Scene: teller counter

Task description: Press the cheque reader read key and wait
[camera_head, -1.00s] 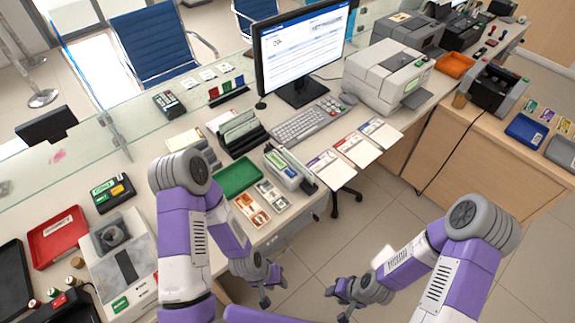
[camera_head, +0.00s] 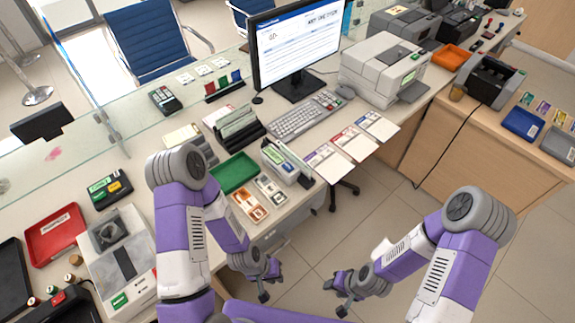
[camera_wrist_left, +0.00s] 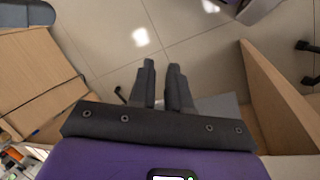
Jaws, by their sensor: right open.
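A small grey-white device with a slot and a small green display, which looks like the cheque reader (camera_head: 281,161), stands on the counter right of the green tray. Its read key is too small to make out. My left gripper (camera_head: 268,283) hangs below the counter's front edge, empty, its fingers apart; the left wrist view shows a gap between the two dark fingers (camera_wrist_left: 162,85) over the floor. My right gripper (camera_head: 335,296) is open and empty over the floor, to the right of the left one. Neither gripper touches the device.
Orange and grey card trays (camera_head: 249,206) lie in front of the device, beside the green tray (camera_head: 234,173). A keyboard (camera_head: 304,115), monitor (camera_head: 298,45) and printer (camera_head: 383,68) stand behind it. Paper forms (camera_head: 328,164) lie to its right. Open floor is in front.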

